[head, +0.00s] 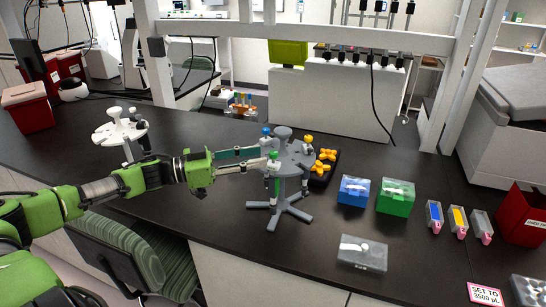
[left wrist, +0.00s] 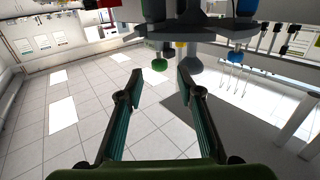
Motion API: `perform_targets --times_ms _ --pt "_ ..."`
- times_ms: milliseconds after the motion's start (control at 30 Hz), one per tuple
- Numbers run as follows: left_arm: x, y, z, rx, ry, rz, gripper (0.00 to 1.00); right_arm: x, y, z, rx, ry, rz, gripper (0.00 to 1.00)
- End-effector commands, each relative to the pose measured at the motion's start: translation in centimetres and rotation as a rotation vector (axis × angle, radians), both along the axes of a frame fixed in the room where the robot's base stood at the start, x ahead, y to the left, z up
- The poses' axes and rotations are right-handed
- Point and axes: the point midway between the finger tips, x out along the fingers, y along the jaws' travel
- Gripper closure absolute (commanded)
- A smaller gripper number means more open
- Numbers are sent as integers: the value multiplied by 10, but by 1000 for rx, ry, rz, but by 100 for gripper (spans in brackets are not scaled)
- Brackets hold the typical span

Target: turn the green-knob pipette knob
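The grey pipette stand (head: 283,140) stands on the dark bench, with several pipettes hanging around its round top. The green-knob pipette (head: 277,186) hangs on the stand's near side, beside my left gripper's fingertips. In the left wrist view its green knob (left wrist: 160,64) shows just beyond the gap between the fingers. My left gripper (head: 264,157) reaches in from the left with its fingers spread; it also shows open and empty in the left wrist view (left wrist: 156,86). I cannot tell whether a finger touches the pipette. My right gripper is not in view.
A blue-knob pipette (head: 266,132) hangs close behind the fingers. A white stand (head: 120,130) is at the left. Right of the grey stand are a dark tray with orange pieces (head: 323,166), a blue box (head: 354,190), a green box (head: 396,197) and a grey box (head: 362,253).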

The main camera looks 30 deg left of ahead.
Motion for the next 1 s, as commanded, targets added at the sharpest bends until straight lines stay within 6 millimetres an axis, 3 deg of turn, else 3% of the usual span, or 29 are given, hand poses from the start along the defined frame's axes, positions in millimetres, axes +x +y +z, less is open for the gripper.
perform_targets --times_ms 300,700,1000 --pt "19 -15 2 -2 -5 0 66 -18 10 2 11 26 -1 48" --pt "41 -33 2 0 -2 0 66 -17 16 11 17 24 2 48" --pt "43 -35 0 0 0 0 66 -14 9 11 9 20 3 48"
